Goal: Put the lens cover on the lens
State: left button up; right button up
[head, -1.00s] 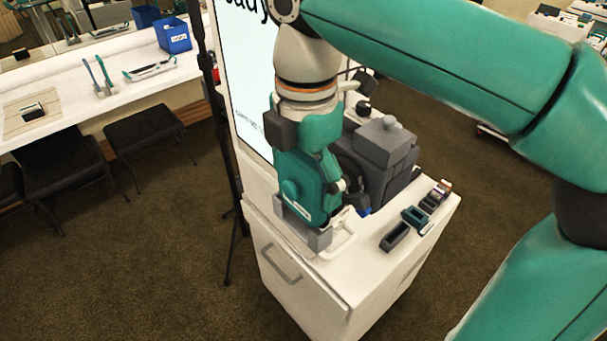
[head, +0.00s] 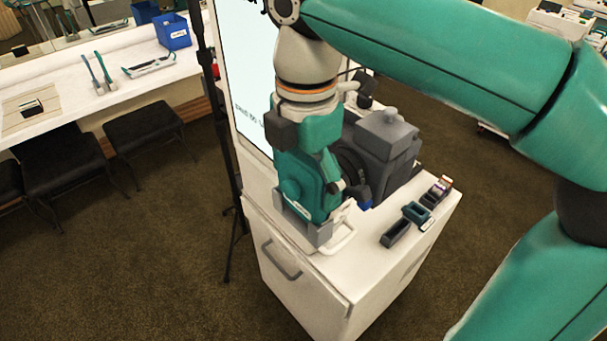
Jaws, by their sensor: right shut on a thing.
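The grey camera (head: 388,140) stands on the white cabinet. Its dark round lens (head: 350,163) is at its left side, partly behind my right gripper. My right gripper (head: 320,238) points down, low over the left part of the cabinet top, in front and left of the lens. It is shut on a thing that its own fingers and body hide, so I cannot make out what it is. I cannot pick out the lens cover anywhere in view. A white looped rim (head: 343,240) shows just right of the fingertips. My left gripper is not in view.
Several small open bins (head: 396,233) stand in a row along the right of the cabinet top (head: 360,262). A screen (head: 236,75) and a dark stand (head: 237,200) are behind and left. A counter (head: 75,100) with black stools (head: 145,130) is farther left.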

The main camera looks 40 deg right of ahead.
jog(key=shift+f+b, duration=0.4)
jog(key=shift+f, duration=0.35)
jog(key=o, duration=0.8)
jog(key=shift+o, duration=0.2)
jog(key=shift+r, duration=0.1)
notch_tip(320, 180, up, 5)
jog(key=p, duration=0.5)
jog(key=shift+r, duration=0.95)
